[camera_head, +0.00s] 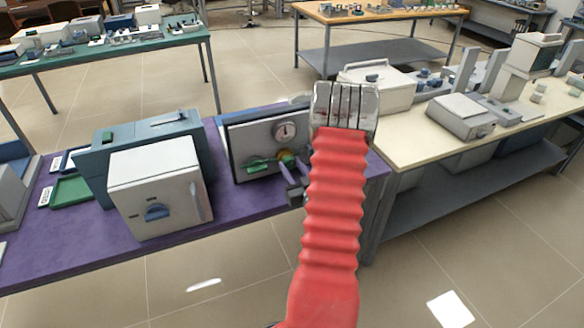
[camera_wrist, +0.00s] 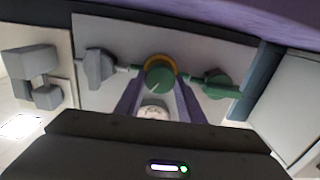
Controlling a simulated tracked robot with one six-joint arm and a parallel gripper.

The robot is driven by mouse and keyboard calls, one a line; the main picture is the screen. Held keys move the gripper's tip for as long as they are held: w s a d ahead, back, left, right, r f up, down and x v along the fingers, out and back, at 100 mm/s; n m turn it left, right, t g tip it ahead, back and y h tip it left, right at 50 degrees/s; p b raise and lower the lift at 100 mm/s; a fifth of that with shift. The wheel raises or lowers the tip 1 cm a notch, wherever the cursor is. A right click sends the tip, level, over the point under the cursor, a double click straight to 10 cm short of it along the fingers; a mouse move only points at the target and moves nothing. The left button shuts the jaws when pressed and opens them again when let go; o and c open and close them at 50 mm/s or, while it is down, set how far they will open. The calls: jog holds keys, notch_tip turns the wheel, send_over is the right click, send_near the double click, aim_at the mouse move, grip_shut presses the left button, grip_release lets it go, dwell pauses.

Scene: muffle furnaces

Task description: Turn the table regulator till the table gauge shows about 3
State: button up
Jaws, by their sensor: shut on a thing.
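The table regulator is a round green knob with a yellow-orange ring (camera_wrist: 160,77) on a pale upright panel (camera_head: 242,140). My gripper (camera_wrist: 158,88) has its two purple fingers on either side of the knob and is shut on it. In the head view my gripper (camera_head: 286,168) reaches the panel from the right, and the knob is partly hidden behind it. The table gauge (camera_head: 285,131) is a round white dial above the knob. In the wrist view the gauge (camera_wrist: 154,110) shows between the fingers, partly hidden. Its needle is too small to read.
A green lever valve (camera_head: 258,165) sits left of the knob. A grey valve (camera_wrist: 97,69) is on the knob's other side. A white-fronted furnace (camera_head: 158,185) stands left on the purple table (camera_head: 75,245). A pale bench (camera_head: 410,150) with equipment stands right.

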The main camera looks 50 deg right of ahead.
jog(key=o, duration=1)
jog(key=shift+o, duration=0.2)
jog(key=v, duration=1.4)
jog(key=shift+f, duration=0.1)
